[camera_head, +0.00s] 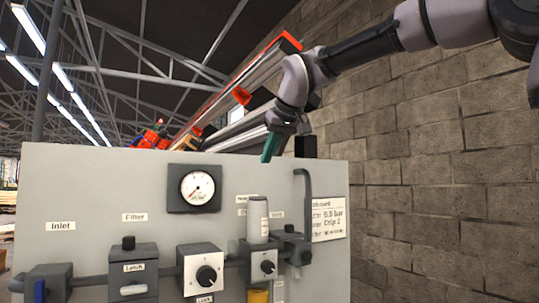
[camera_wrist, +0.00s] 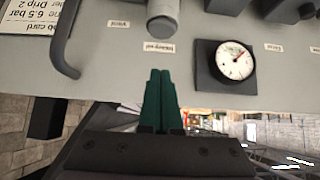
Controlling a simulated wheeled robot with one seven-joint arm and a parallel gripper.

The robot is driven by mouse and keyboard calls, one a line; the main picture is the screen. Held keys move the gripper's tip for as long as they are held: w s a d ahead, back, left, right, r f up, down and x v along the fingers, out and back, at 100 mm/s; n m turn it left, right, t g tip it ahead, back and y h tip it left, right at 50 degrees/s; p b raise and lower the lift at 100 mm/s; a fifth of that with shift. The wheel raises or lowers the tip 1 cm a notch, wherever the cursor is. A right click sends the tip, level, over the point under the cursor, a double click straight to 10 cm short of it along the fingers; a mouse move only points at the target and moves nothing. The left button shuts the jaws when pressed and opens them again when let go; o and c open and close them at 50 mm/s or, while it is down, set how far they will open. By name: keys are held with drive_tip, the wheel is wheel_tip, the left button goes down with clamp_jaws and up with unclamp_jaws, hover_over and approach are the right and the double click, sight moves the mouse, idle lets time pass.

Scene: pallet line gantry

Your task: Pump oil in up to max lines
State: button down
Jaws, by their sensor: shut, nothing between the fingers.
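A grey panel (camera_head: 90,180) carries air-line fittings. On its right part stands a pale upright cylinder (camera_head: 257,220), which may be an oil reservoir, above a square unit with a black knob (camera_head: 267,267). No max lines can be made out. A yellowish cup (camera_head: 258,296) shows partly at the bottom edge. My gripper (camera_head: 268,148) is above the panel's top edge, its teal fingers shut and empty. In the wrist view the shut fingers (camera_wrist: 160,85) point at the panel, close to the cylinder's rounded end (camera_wrist: 161,27), with a visible gap between them.
A round gauge (camera_head: 197,188) sits left of the cylinder. A dark bent pipe (camera_head: 305,200) rises to its right, beside a job card (camera_head: 328,219). A block wall (camera_head: 440,160) is at right.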

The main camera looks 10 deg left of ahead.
hover_over(258, 198)
drive_tip(key=f, duration=0.3)
drive_tip(key=w+f, duration=0.1)
drive_tip(key=shift+d+f, duration=0.2)
drive_tip(key=shift+d, duration=0.05)
wheel_tip(258, 198, down, 3)
drive_tip(key=shift+f, duration=0.55)
